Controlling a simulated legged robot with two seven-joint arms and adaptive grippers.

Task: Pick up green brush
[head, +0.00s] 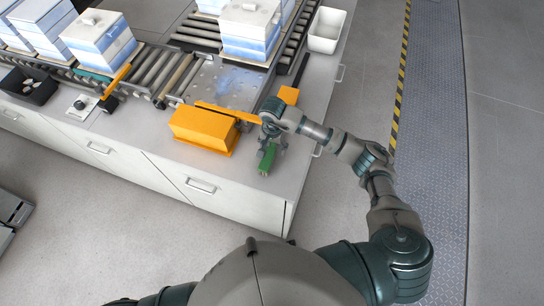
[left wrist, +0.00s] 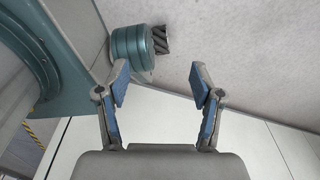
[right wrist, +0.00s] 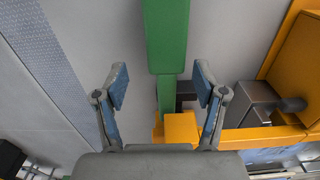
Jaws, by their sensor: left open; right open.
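The green brush (head: 267,158) lies on the grey counter top, near its front edge, to the right of an orange box. My right gripper (head: 270,140) is right above the brush's far end in the head view and partly covers it. In the right wrist view the green brush (right wrist: 166,50) runs up and down beyond the open, empty fingers (right wrist: 160,88), its narrower part in line with the gap between them. I cannot tell if they touch it. My left gripper (left wrist: 158,85) is open and empty in the left wrist view, away from the brush.
The orange box (head: 203,130) stands just left of the brush. A roller conveyor (head: 158,68) with white-and-blue blocks (head: 100,40) runs behind. A white bin (head: 326,30) and a dark tray (head: 28,86) also stand on the counter (head: 285,180). The counter's front right corner is clear.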

